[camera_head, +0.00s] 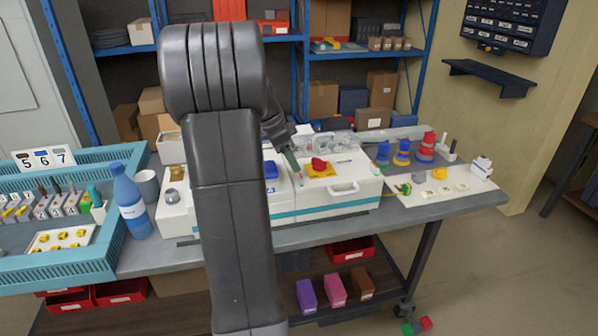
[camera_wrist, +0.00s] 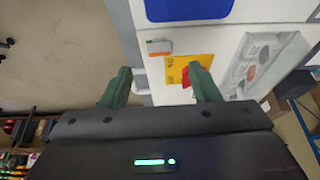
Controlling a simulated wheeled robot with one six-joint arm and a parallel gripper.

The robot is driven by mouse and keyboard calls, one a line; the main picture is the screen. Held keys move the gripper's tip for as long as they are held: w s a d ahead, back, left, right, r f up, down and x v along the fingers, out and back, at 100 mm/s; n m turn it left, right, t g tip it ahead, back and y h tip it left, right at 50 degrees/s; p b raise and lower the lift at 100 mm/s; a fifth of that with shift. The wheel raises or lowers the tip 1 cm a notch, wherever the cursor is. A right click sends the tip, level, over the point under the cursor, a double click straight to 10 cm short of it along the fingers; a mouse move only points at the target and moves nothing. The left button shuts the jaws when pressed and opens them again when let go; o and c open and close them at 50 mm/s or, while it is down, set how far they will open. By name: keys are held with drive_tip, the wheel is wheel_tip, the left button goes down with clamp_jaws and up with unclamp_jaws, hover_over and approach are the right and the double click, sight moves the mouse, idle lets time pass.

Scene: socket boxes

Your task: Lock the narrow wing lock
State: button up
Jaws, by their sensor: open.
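A red winged knob (camera_head: 319,164) sits on a yellow plate (camera_head: 334,172) on top of the white socket box (camera_head: 345,200). In the wrist view the red knob (camera_wrist: 186,77) is partly hidden by the right finger, on the yellow plate (camera_wrist: 177,63). A small grey-and-orange piece (camera_wrist: 159,46) lies beside the plate. I cannot tell which of these is the narrow wing lock. My gripper (camera_head: 294,165) is above the box, left of the red knob; in the wrist view its green fingers (camera_wrist: 161,72) are wide apart with nothing between them.
A blue panel (camera_head: 270,169) is on the box's left part. A white handle (camera_head: 343,189) is at its front. A clear-lidded tray (camera_wrist: 262,64) is beside the yellow plate. Stacked colored rings (camera_head: 402,153) stand to the right; a blue bottle (camera_head: 130,203) stands left.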

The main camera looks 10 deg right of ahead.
sight(300, 176)
drive_tip(key=x, duration=0.6)
drive_tip(key=shift+r, duration=0.1)
drive_tip(key=c, duration=1)
